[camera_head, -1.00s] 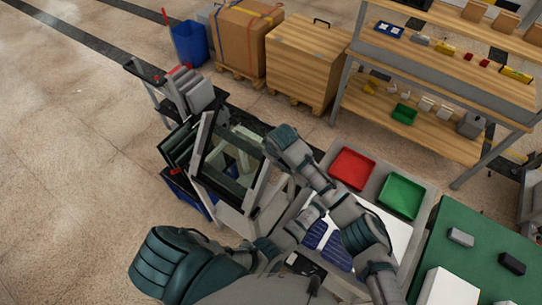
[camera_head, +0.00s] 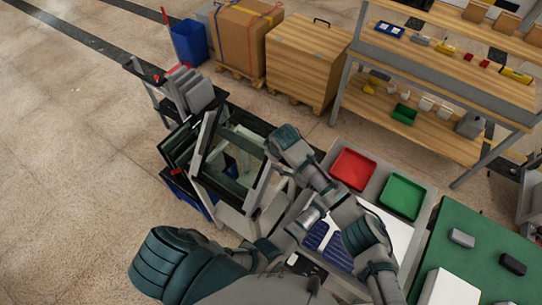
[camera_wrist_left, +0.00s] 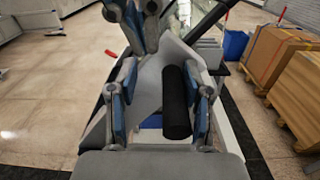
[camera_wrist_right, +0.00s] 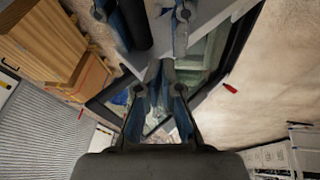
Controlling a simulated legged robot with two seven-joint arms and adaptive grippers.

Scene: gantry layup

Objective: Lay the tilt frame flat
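The tilt frame (camera_head: 202,150), a grey-edged rectangle around a glassy opening, stands tilted left of centre in the head view. A dark panel lies along its left side. In the left wrist view, my left gripper (camera_wrist_left: 163,90) is open, with a black cylindrical handle (camera_wrist_left: 176,105) between its blue-padded fingers. The handle is close to the right finger, with a gap to the left one. In the right wrist view, my right gripper (camera_wrist_right: 160,95) has its fingers close together in front of the frame's edge. Whether they grip it is unclear. My arms hide part of the frame in the head view.
A red tray (camera_head: 352,168) and a green tray (camera_head: 402,195) sit on a grey bench to the right. A rack of grey plates (camera_head: 193,90) stands behind the frame. Wooden crates (camera_head: 308,62) and shelving are further back. Open floor lies at left.

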